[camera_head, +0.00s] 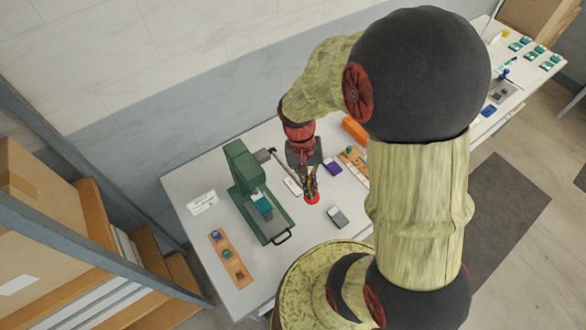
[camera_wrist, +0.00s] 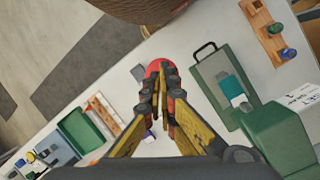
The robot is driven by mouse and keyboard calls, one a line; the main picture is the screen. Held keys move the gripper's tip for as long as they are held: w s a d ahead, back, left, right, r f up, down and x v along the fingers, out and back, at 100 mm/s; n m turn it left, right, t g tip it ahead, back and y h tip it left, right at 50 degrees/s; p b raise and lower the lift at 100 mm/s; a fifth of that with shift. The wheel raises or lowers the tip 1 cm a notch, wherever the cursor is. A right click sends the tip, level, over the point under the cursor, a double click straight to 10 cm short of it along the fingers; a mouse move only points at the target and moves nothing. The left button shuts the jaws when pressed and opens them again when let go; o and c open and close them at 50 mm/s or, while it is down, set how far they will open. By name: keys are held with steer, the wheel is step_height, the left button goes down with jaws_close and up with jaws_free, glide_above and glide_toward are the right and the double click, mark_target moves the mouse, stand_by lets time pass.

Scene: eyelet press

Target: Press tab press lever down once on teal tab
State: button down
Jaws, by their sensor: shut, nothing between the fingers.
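The green press (camera_head: 242,165) stands on the table, left of my gripper (camera_head: 311,195) in the head view. A teal tab (camera_head: 263,206) sits on its base under the press head; it also shows in the wrist view (camera_wrist: 229,86) with a white part beside it. A dark lever (camera_head: 263,155) sticks out from the press's right side towards my wrist; its far end is hard to make out. Contact with the table cannot be told.
A wooden rack (camera_head: 232,264) with blue and green knobbed pieces lies left of the press, near a white label card (camera_head: 202,202). A grey-white block (camera_head: 338,216), a purple block (camera_head: 333,168) and an orange bin (camera_head: 355,129) lie to the right. Shelving with boxes stands left.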

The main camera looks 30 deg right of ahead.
steer(key=shift+b+x, duration=0.75)
steer(key=shift+x, duration=0.6)
steer(key=shift+f, duration=0.1)
steer(key=shift+f+b, duration=0.75)
steer(key=shift+f, duration=0.25)
steer(key=shift+r, duration=0.1)
steer(key=shift+s+p+v, duration=0.2)
steer(key=shift+p+v, duration=0.95)
steer(key=shift+v, duration=0.3)
steer(key=shift+s+p+v, duration=0.2)
steer(key=shift+p+v, duration=0.95)
steer(key=shift+v, duration=0.3)
steer(key=shift+r, duration=0.2)
steer(key=p+v, duration=0.6)
steer(key=v, duration=0.2)
steer(key=shift+w+r, duration=0.15)
steer(key=shift+r, duration=0.15)
